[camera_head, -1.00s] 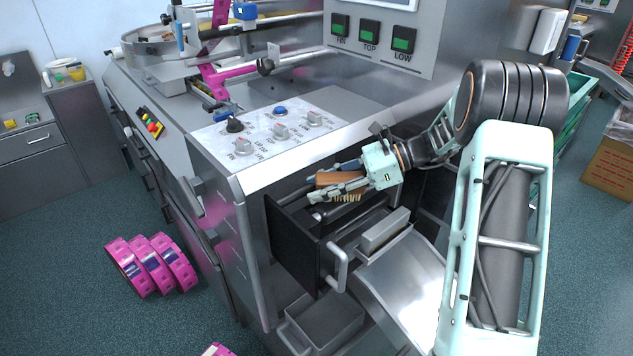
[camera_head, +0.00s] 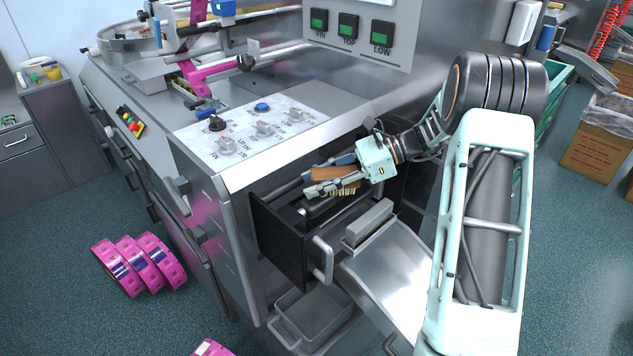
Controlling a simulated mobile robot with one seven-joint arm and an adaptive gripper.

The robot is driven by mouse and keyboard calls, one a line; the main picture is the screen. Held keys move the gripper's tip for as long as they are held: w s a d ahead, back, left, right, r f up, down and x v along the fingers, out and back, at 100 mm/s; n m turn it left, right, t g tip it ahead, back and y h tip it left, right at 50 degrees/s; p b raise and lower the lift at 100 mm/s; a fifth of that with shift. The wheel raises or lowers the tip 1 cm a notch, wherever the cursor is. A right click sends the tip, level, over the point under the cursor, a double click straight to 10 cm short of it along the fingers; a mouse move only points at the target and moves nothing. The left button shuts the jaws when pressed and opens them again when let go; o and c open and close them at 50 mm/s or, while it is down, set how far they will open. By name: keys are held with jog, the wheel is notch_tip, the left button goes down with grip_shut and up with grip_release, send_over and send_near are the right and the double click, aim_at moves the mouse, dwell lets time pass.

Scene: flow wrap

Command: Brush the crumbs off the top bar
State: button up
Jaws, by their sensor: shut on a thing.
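My gripper (camera_head: 322,183) is shut on a brush (camera_head: 333,174) with a brown wooden back and pale bristles pointing down. It holds the brush inside the open bay at the machine's front corner. A dark bar (camera_head: 328,203) lies in the bay just below the bristles. Whether the bristles touch it, I cannot tell. The bar is partly hidden by the brush and the fingers, and crumbs are too small to make out.
An open black door with a handle (camera_head: 322,260) stands left of the bay. A grey block (camera_head: 369,222) and a sloped metal chute (camera_head: 388,275) lie in front, with a metal bin (camera_head: 312,315) below. The control panel (camera_head: 247,133) overhangs the bay.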

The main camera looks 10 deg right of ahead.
jog(key=shift+w+p, duration=0.85)
jog(key=shift+w, duration=0.95)
jog(key=shift+s+d+f+p, duration=0.1)
jog(key=shift+s+d+p, duration=0.05)
jog(key=shift+s+d, duration=0.55)
jog(key=shift+s+d+p, duration=0.15)
jog(key=shift+s+d, duration=0.2)
jog(key=shift+s, duration=0.55)
jog(key=shift+w+d+p, duration=0.3)
jog(key=shift+w+d, duration=0.3)
jog(key=shift+d, duration=0.15)
jog(key=shift+w+a, duration=1.2)
jog(key=shift+w, duration=0.45)
jog(key=shift+s+d+p, duration=0.3)
jog(key=shift+s+d, duration=0.1)
jog(key=shift+d, duration=0.25)
jog(key=shift+s+d+p, duration=0.3)
jog(key=shift+s+d, duration=0.05)
jog(key=shift+d, duration=0.35)
jog(key=shift+s+d+p, duration=0.3)
jog(key=shift+s+d, duration=0.1)
jog(key=shift+d, duration=0.25)
jog(key=shift+r+p, duration=2.25)
jog(key=shift+r, duration=0.85)
